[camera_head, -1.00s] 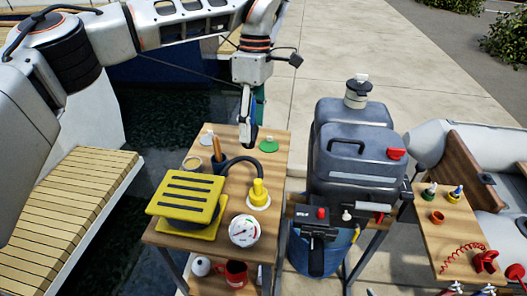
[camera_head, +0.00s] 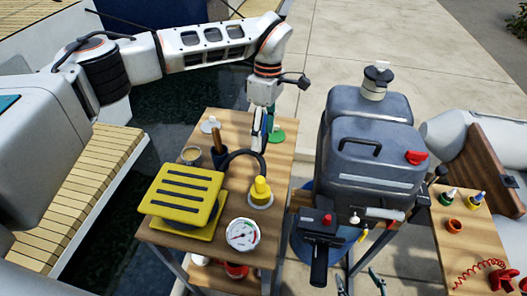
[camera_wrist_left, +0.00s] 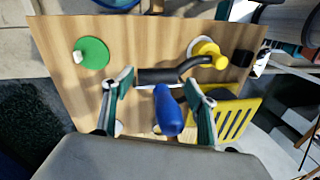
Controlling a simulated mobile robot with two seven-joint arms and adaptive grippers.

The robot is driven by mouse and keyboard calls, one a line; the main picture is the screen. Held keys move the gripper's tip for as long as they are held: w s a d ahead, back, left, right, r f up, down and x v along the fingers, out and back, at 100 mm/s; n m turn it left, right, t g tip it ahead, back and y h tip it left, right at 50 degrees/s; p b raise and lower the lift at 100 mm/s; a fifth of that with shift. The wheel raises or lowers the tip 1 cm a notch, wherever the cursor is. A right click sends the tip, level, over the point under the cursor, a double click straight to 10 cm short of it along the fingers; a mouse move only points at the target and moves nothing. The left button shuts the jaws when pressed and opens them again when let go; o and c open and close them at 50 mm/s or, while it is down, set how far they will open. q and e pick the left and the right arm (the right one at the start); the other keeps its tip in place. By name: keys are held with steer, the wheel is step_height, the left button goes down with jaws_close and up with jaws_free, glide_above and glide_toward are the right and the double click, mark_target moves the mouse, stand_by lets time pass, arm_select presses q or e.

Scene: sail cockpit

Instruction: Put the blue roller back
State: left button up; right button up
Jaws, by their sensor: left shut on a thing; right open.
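The blue roller (camera_wrist_left: 168,112) shows in the left wrist view as a rounded blue body between the fingers of my left gripper (camera_wrist_left: 158,85), which is shut on it. In the head view my left gripper (camera_head: 260,143) is over the far right part of the wooden table (camera_head: 285,165), with a blue part at its jaws. A dark cylinder (camera_wrist_left: 158,76) lies across the fingertips; I cannot tell whether it belongs to the roller or the hose. Any gap to the tabletop is unclear. My right gripper is not in view.
Near my left gripper are a green disc (camera_head: 277,137), a holder with a brown handle (camera_head: 217,138), a yellow pump (camera_head: 261,189) with a dark hose, a yellow ribbed pad (camera_head: 180,190) and a dial (camera_head: 242,233). A grey outboard (camera_head: 370,140) stands right of the table.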

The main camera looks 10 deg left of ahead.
arm_select(q)
steer(key=shift+f, duration=3.75)
steer(key=shift+f, duration=0.15)
steer(key=o, duration=1.1)
steer(key=r, duration=0.4)
steer(key=w+r, duration=0.1)
steer(key=r, duration=0.3)
steer(key=w+r, duration=0.1)
steer(key=r, duration=0.3)
steer(key=shift+d+r, duration=0.1)
steer(key=shift+d, duration=0.05)
